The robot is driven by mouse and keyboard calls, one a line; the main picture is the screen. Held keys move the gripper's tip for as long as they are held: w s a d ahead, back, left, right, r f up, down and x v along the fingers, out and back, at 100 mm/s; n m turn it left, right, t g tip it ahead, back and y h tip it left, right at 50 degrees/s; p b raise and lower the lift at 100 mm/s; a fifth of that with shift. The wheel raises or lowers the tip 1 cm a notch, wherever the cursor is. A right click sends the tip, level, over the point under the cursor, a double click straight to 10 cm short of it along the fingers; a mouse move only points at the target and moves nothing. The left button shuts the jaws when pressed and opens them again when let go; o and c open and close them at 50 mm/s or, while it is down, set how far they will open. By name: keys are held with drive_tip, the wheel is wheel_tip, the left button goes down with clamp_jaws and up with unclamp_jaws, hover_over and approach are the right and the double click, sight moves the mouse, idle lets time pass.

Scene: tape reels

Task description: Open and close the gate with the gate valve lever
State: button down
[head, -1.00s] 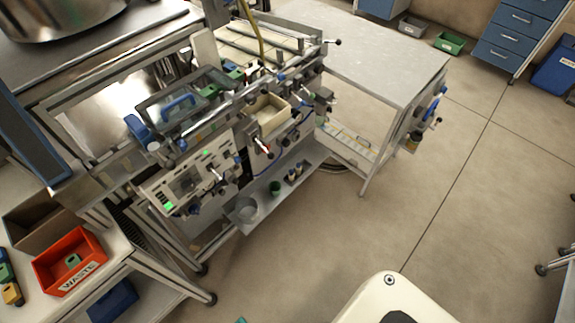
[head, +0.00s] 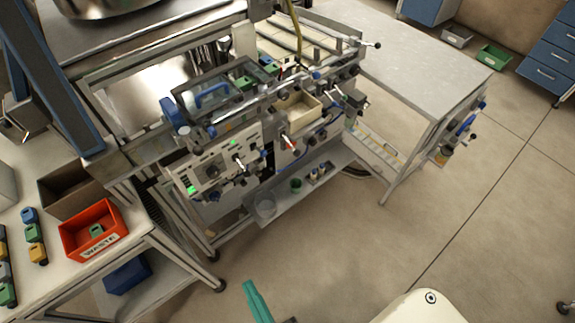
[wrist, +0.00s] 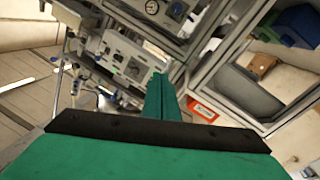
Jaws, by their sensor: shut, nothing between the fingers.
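The machine carries several levers and knobs. One red-tipped lever (head: 289,143) sticks out at the front, and a white-tipped lever (head: 239,161) stands on the control panel (head: 215,168) to its left. Which of them is the gate valve lever I cannot tell. My gripper (head: 257,302) shows as a teal finger at the bottom edge of the head view, well apart from the machine over the floor. In the wrist view my gripper (wrist: 162,97) has its teal fingers shut together and empty, pointing towards the machine, whose panel (wrist: 127,58) shows beyond the fingers.
An orange-red waste bin (head: 93,231) stands on the side table at the left, beside a brown box (head: 75,190) and several coloured blocks. A grey table (head: 425,70) adjoins the machine at the right. The floor (head: 360,240) in front is clear.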

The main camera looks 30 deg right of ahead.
drive_tip(key=w+d+f+g+h, duration=0.1)
drive_tip(key=w+d+g+h, duration=0.3)
drive_tip(key=w+d+h, duration=1.3)
drive_tip(key=w+h, duration=0.3)
drive_tip(key=h, duration=0.2)
drive_tip(key=shift+w+d+f+n, duration=0.2)
drive_tip(key=shift+f+n, duration=0.1)
drive_tip(key=shift+n, duration=0.1)
approach(291, 146)
drive_tip(key=w+a, duration=0.1)
drive_tip(key=w, duration=0.1)
drive_tip(key=shift+s+d+r, duration=0.3)
drive_tip(key=shift+d+r, duration=0.4)
drive_tip(key=shift+d, duration=0.15)
drive_tip(key=shift+s+d+r, duration=0.25)
drive_tip(key=shift+d+r, duration=0.5)
drive_tip(key=shift+d, duration=0.1)
